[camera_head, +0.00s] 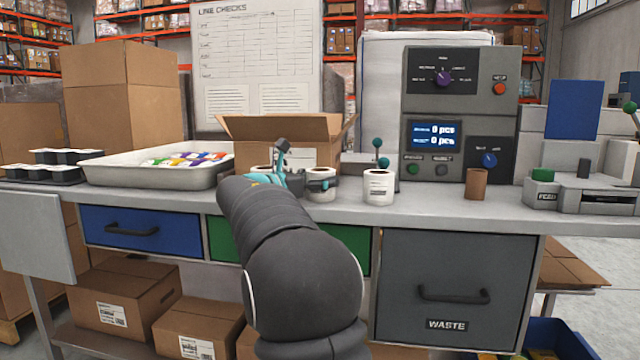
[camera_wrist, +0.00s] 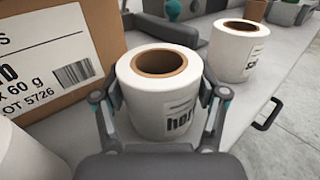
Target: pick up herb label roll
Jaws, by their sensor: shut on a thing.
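The herb label roll (camera_wrist: 155,111) is a white roll with a brown core and black print beginning "her". It stands upright on the grey bench in front of a cardboard box. My gripper (camera_wrist: 160,112) is shut on it, with one finger on each side. In the head view the herb label roll (camera_head: 321,187) shows to the right of the end of my arm, partly hidden by my gripper (camera_head: 300,182). I cannot tell whether it touches the bench.
A second white roll (camera_head: 379,188) stands to the right, and a bare brown core (camera_head: 476,184) is farther right before the grey control unit (camera_head: 461,110). An open cardboard box (camera_head: 300,155) is close behind. Left is a grey tray (camera_head: 150,176) of colourful packets.

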